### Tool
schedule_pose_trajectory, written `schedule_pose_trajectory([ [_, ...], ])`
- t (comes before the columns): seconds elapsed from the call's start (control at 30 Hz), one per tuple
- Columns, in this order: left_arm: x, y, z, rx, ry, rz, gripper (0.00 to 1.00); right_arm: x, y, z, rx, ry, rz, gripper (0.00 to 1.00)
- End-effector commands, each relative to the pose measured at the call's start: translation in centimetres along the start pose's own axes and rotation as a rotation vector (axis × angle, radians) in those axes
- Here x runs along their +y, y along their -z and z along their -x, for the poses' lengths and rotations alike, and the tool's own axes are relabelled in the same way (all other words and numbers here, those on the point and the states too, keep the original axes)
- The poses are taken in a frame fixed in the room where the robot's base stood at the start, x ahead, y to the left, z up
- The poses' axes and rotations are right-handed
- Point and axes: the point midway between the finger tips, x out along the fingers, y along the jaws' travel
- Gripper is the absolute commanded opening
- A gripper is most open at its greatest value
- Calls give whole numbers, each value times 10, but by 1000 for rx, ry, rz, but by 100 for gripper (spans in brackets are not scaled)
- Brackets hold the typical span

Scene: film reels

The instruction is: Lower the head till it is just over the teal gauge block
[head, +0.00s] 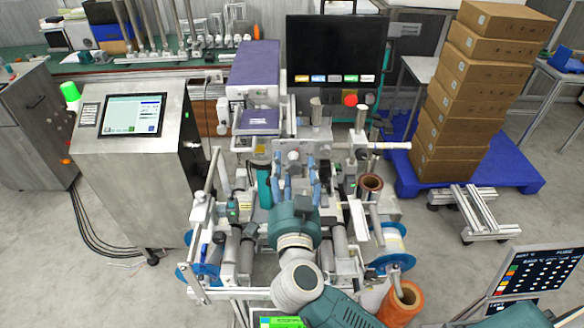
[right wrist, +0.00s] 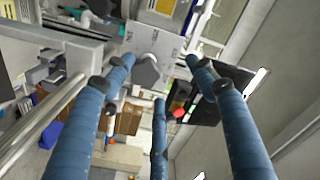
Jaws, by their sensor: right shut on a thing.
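My right gripper (head: 297,162) reaches up from the bottom of the head view, its blue fingers around a grey knob (head: 293,155) on a metal plate of the machine. In the right wrist view the knob (right wrist: 147,70) shows between the blue fingers, in front of the pale plate (right wrist: 158,42). The gripper is shut on the knob; finger contact is hard to see. A teal piece (head: 264,187), which looks like the gauge block, stands just left of the fingers, partly hidden. The gap between head and block cannot be made out. My left gripper is not in view.
A purple-topped unit (head: 254,70) and a dark screen (head: 333,48) stand behind. A steel cabinet with a display (head: 134,115) is at the left. Metal rollers and blue reels (head: 389,262) crowd both sides. Stacked cartons (head: 465,100) stand on a blue pallet at right.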

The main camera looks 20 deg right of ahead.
Motion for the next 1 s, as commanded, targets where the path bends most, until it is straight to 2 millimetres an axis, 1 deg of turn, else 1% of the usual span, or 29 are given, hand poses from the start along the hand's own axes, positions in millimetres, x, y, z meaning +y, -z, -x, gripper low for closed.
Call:
schedule_pose_trajectory([
  [0.03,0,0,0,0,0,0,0,-2,4,4,8,3,-1,50],
  [1.0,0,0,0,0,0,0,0,1,-1,73,-2,-4,0,50],
])
